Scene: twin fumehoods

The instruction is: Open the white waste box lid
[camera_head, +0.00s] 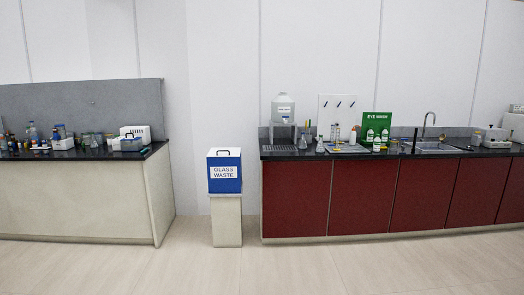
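The waste box (225,186) stands upright in the middle of the camera_head view, on a narrow pale pedestal (227,222). Its front is blue with a white label reading "GLASS WASTE". Its white lid (224,161) lies closed on top and has a dark handle (223,153). Neither of my grippers shows in this view, and no part of my arms is near the box.
A pale bench (80,200) with bottles and glassware stands at the left. A dark-topped counter with red cabinets (357,196), a sink (437,146) and a green eye wash board (376,127) stands at the right. The floor (215,270) in front of the box is clear.

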